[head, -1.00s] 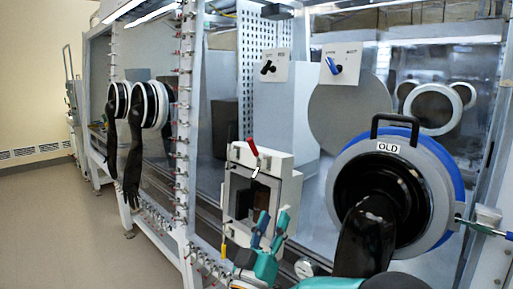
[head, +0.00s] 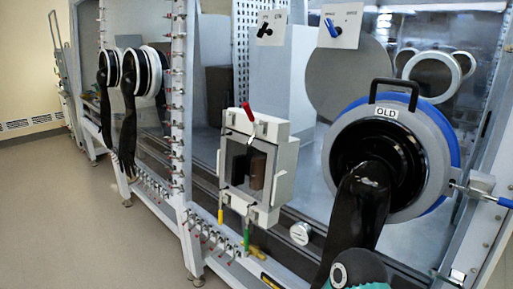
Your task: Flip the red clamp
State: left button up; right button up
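The red clamp (head: 247,111) is a small red handle on top of a white box-like hatch with a window (head: 281,183), on the glovebox front. The handle leans up and to the left, with a metal part below it. Neither gripper shows in the head view now. A teal and black part of my arm (head: 368,271) shows at the bottom edge, right of centre, well apart from the red clamp. Nothing of mine covers the clamp.
A ring port labelled OLD (head: 433,117), with a black handle and a hanging black glove (head: 360,215), stands right of the hatch. More gloves (head: 128,120) hang at left. Small valves (head: 220,215) line the lower frame. Open floor (head: 90,230) lies left.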

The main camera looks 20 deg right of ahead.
aim_at(251, 115)
jog(key=z, duration=1.25)
jog(key=k, duration=0.25)
jog(key=u, duration=0.45)
